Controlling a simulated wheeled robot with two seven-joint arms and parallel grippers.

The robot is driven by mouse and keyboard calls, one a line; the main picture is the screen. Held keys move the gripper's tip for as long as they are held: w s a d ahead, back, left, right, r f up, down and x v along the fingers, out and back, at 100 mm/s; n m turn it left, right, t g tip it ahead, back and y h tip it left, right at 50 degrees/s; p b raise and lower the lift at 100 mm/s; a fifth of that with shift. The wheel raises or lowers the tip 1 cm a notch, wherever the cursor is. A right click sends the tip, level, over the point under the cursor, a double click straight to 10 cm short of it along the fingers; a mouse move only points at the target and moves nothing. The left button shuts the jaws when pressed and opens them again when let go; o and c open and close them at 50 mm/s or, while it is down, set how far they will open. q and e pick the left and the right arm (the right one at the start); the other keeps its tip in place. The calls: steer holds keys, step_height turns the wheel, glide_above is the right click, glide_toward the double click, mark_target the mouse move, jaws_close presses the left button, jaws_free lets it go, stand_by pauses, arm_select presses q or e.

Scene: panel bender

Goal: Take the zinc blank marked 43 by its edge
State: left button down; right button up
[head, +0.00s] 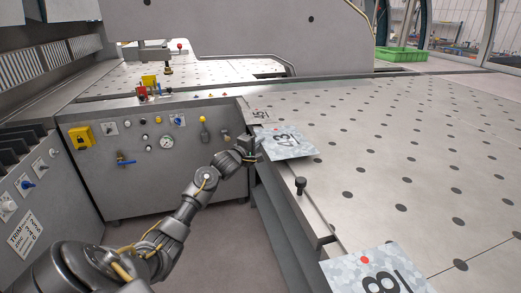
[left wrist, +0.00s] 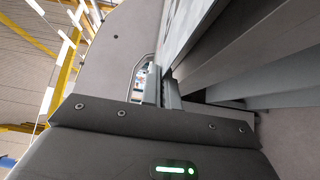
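The zinc blank marked 43 (head: 292,149) is a speckled pale sheet at the left edge of the perforated table, its near-left edge at the table's rim. My left gripper (head: 254,148) is at that edge in the head view. In the left wrist view, my left fingers (left wrist: 162,88) are close together, and the underside or face of a speckled sheet (left wrist: 181,22) runs to their tips. They look shut on the blank's edge; the exact contact is small and partly hidden. My right gripper is not in view.
Another marked blank (head: 375,275) with a red dot lies at the near table edge. The control panel (head: 150,150) stands left. The perforated table (head: 420,150) is clear to the right.

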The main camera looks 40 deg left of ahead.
arm_select(q)
steer(key=s+a+r, duration=0.8)
steer(key=s+r, duration=0.1)
steer(key=s, duration=0.2)
steer(key=shift+a+r, duration=0.3)
steer(key=shift+r, duration=0.05)
